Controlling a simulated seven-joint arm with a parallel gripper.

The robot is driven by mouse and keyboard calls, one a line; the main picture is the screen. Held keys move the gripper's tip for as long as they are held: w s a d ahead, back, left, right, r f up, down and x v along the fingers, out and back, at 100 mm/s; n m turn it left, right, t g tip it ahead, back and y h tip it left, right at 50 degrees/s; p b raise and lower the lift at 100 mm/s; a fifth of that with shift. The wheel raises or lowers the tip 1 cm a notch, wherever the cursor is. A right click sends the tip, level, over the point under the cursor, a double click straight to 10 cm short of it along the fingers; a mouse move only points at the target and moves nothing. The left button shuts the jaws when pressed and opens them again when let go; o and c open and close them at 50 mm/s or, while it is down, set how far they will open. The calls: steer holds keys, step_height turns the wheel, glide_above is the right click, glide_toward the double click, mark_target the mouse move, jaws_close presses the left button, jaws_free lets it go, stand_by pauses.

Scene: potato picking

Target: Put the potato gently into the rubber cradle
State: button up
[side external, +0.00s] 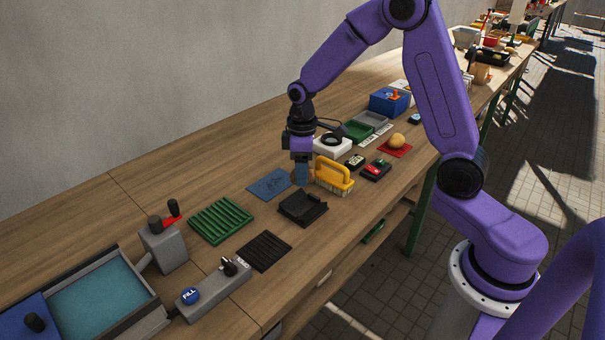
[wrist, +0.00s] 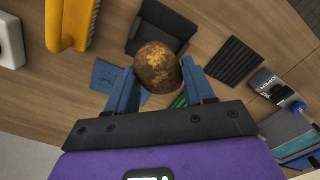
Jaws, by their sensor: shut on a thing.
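The brown, speckled potato (wrist: 157,66) is between the blue fingers of my gripper (wrist: 159,75) in the wrist view. My gripper (side external: 301,178) is shut on it and holds it above the bench; in the side view the potato is mostly hidden by the finger and the yellow brush. The black rubber cradle (side external: 303,209), with a raised back part, sits empty on the bench, nearer the front edge than my gripper. It also shows in the wrist view (wrist: 152,40), just beyond the potato, which overlaps its lower edge in the picture.
A yellow-handled brush (side external: 334,172) stands close right of my gripper. A blue mat (side external: 270,184), green ribbed tray (side external: 220,221) and black ribbed mat (side external: 264,251) lie to the left. A grey button box (side external: 213,291) and a water basin (side external: 105,290) are farther left.

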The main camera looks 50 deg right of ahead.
steer(key=shift+f, duration=2.55)
steer(key=o, duration=1.1)
steer(key=shift+r, duration=0.1)
step_height(320, 180, up, 17)
steer(key=shift+r, duration=0.15)
steer(key=shift+s+a, duration=0.1)
